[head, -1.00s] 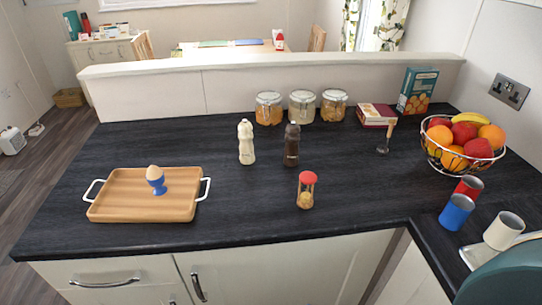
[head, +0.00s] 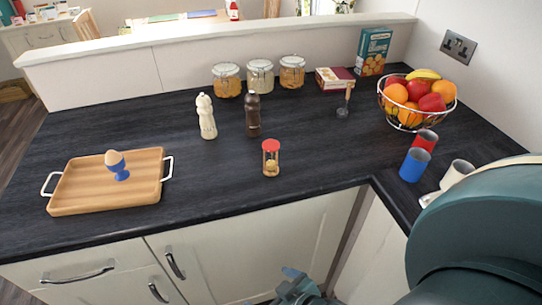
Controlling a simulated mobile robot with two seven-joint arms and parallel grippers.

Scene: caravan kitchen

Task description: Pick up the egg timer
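Part of my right gripper (head: 291,285) shows at the bottom edge, below the worktop edge and in front of the cupboard doors. It is well short of the egg timer and apart from it. Its fingers are small and partly cut off, so I cannot tell whether it is open. My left gripper is out of view.
Pale (head: 206,117) and dark (head: 253,114) mills stand behind the timer. A wooden tray (head: 75,199) with an egg in a blue cup is left. A fruit bowl (head: 408,116) and blue cup (head: 414,165) are right. Worktop around the timer is clear.

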